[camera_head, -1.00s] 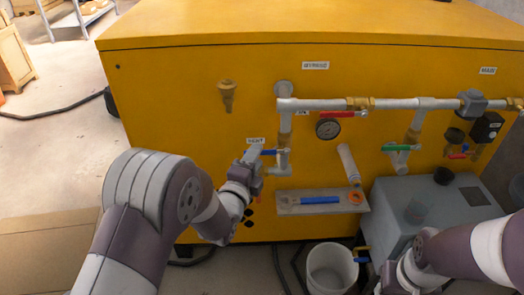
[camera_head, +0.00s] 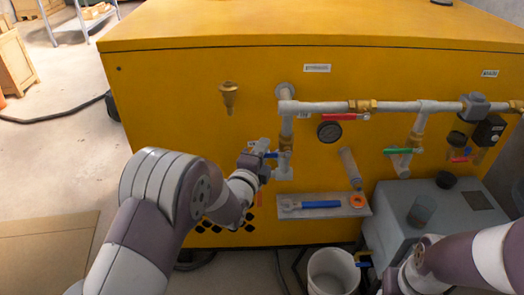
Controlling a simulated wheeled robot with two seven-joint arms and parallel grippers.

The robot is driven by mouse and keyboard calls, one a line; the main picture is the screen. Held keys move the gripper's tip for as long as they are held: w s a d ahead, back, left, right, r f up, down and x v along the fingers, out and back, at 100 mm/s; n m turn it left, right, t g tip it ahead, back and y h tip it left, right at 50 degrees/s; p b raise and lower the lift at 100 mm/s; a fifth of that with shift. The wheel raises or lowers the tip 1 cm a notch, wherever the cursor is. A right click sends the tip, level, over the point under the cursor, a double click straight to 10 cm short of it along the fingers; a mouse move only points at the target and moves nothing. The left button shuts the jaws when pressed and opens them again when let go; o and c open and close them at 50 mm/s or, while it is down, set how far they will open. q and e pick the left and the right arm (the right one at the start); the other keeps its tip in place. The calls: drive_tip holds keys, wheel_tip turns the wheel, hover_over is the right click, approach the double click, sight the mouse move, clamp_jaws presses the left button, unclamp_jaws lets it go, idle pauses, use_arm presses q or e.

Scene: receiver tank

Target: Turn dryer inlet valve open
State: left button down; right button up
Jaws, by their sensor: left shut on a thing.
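A blue valve handle (camera_head: 272,155) sits on the vertical grey pipe at the left of the yellow machine's pipework and points left, roughly level. My left gripper (camera_head: 263,149) is shut on the handle's left end, and its fingers hide that end. My right arm (camera_head: 440,265) shows at the lower right. Its gripper is at the bottom edge, partly cut off, and I cannot make out its jaws. No readable label shows which valve is the dryer inlet.
A red handle (camera_head: 348,116) and a gauge (camera_head: 329,131) are on the pipe to the right, with a green handle (camera_head: 398,151) further right. Below are a shelf (camera_head: 363,211) with a blue-handled tool (camera_head: 320,204), a grey box (camera_head: 400,200) and a white bucket (camera_head: 332,272).

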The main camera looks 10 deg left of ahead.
use_arm(q)
drive_tip(key=shift+w+d+f+n+t+b, duration=0.15)
drive_tip(key=shift+f+n+t+b, duration=0.3)
drive_tip(key=shift+n+b, duration=0.7)
drive_tip(key=shift+s+d+f+n+t+b, duration=0.15)
drive_tip(key=shift+f+n+t+b, duration=0.15)
drive_tip(key=shift+f+n+b, duration=0.85)
drive_tip(key=shift+w+d+f+n+t+b, duration=0.15)
drive_tip(key=shift+n+t+b, duration=0.4)
drive_tip(key=shift+b, duration=1.05)
drive_tip(key=c, duration=1.1)
unclamp_jaws()
drive_tip(key=shift+o, duration=0.2)
drive_tip(key=shift+r, duration=0.1)
drive_tip(key=d+p+v, duration=0.1)
drive_tip(key=p+v, duration=0.2)
drive_tip(key=v, duration=0.9)
drive_tip(key=shift+s+a+r, duration=0.2)
drive_tip(key=shift+s+a, duration=0.25)
